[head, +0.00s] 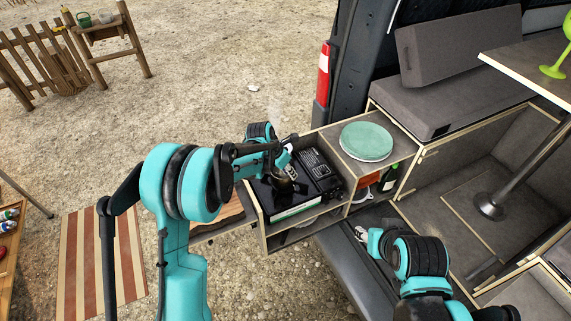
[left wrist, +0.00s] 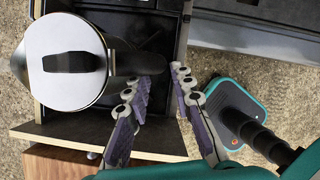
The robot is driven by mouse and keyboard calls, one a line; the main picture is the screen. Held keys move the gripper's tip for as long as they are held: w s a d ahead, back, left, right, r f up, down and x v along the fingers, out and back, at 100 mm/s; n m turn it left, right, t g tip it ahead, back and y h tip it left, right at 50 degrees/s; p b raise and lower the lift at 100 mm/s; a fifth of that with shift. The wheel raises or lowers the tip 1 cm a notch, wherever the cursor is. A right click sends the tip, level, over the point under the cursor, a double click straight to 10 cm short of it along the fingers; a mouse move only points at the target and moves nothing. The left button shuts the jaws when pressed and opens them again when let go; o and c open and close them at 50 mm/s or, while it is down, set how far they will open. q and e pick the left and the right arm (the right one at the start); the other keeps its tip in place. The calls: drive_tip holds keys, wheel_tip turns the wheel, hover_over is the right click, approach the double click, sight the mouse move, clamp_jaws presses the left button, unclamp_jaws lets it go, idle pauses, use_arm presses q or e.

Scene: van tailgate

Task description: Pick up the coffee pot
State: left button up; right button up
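The coffee pot (left wrist: 68,60) has a round silver lid with a black knob and a dark handle (left wrist: 128,62) pointing right in the left wrist view. In the head view the coffee pot (head: 283,183) stands on the black stove (head: 297,200), largely hidden by my left gripper (head: 282,160). In the left wrist view my left gripper (left wrist: 168,75) is open, its fingertips near the handle's end; whether they touch it I cannot tell. My right gripper (head: 361,233) is by the tailgate edge, mostly hidden by its arm; its opening is unclear.
Green plates (head: 366,141) lie on the counter right of the stove. A dark bottle (head: 390,177) stands in the compartment below. A wooden board (head: 228,212) is left of the stove.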

use_arm(q)
drive_tip(key=x, duration=0.5)
drive_tip(key=shift+w+f, duration=0.1)
drive_tip(key=shift+f, duration=0.05)
clamp_jaws()
drive_tip(key=shift+r, duration=0.2)
